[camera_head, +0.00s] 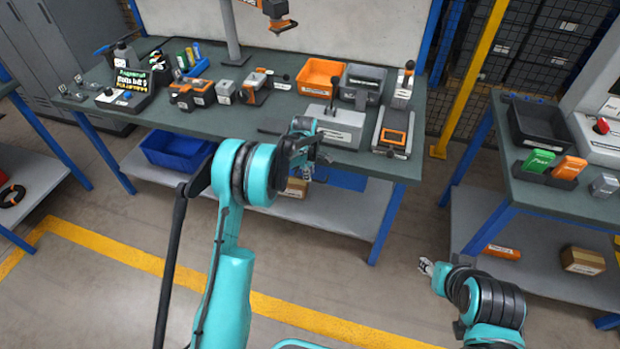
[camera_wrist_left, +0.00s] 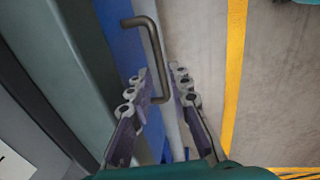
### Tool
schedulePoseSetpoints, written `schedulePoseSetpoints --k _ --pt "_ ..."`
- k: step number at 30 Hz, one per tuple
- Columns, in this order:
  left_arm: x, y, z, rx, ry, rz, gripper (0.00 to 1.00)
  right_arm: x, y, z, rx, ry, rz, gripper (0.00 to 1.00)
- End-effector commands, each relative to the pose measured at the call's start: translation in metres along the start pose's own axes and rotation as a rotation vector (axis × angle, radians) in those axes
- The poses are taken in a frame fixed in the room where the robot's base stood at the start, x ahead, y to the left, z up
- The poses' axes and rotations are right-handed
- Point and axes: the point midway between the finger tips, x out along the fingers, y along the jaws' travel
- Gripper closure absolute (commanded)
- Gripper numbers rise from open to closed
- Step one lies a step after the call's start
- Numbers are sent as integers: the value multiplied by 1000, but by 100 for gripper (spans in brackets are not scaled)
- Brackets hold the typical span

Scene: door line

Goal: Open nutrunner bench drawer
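The nutrunner bench (camera_head: 235,125) has a dark green top, and a blue drawer (camera_head: 347,180) shows under its front edge, partly hidden behind my left gripper. The left wrist view shows the blue drawer front (camera_wrist_left: 122,42) with a dark bent-bar handle (camera_wrist_left: 153,42). My left gripper (camera_head: 312,160) is at the bench front. In the left wrist view its two fingers (camera_wrist_left: 160,78) are apart, with the lower part of the handle between them. I cannot tell whether they touch it. My right gripper (camera_head: 427,267) hangs over the floor, away from the bench; its fingers are too small to read.
The bench top carries a grey fixture (camera_head: 338,125), an orange bin (camera_head: 321,78) and several tools. A blue bin (camera_head: 178,150) is on the lower shelf. Another bench (camera_head: 555,198) stands at the right, with a yellow post (camera_head: 470,85) between. The floor in front is clear.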

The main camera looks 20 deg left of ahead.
Motion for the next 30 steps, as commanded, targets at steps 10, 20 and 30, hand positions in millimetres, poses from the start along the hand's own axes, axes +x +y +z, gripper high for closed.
schedulePoseSetpoints --k 10,20,30 --pt "23 0 0 1 0 0 81 8 0 5 0 0 0 60" --pt "23 0 0 1 0 0 100 7 0 5 0 0 0 60" --pt "23 2 0 1 0 0 100 7 0 5 0 0 0 60"
